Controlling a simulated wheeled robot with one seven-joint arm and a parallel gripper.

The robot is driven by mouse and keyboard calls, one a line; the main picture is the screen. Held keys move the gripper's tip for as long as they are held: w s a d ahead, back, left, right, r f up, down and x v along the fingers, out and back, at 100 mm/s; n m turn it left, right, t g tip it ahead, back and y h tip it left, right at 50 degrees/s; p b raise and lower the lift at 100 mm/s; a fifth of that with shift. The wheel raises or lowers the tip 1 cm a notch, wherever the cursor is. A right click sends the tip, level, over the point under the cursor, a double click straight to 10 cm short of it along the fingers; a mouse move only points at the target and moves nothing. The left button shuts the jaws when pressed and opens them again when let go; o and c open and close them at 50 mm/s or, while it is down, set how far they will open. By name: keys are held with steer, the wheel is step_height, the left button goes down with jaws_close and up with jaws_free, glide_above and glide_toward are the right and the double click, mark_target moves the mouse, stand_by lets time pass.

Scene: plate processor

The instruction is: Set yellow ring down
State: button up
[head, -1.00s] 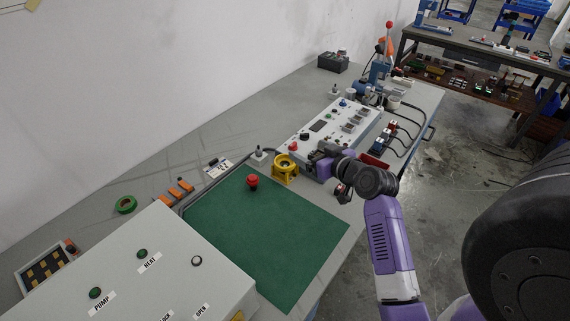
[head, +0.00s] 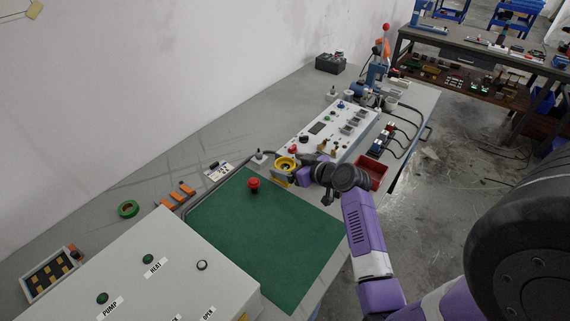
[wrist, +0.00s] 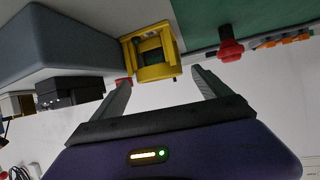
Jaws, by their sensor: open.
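The yellow ring (head: 284,163) is a short, open-topped yellow piece standing at the far corner of the green mat (head: 265,235), beside the grey control panel. My gripper (head: 299,174) is at its right side, low over the table, and hides part of it in the head view. In the wrist view, the yellow ring (wrist: 150,55) is in front of my gripper (wrist: 160,78). The two fingers are spread wide, with the ring around the gap between their tips. No finger clearly presses on it; exact contact cannot be told.
A red knob (head: 253,184) stands on the mat, left of the ring. The control panel (head: 325,130) with buttons is behind my gripper. A red tray (head: 372,174) lies to the right. A large grey box (head: 165,275) fills the front left. Most of the mat is clear.

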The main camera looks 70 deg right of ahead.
steer(key=shift+w+d+f, duration=0.15)
steer(key=shift+w+f, duration=0.05)
steer(key=shift+w, duration=0.15)
steer(key=c, duration=1.5)
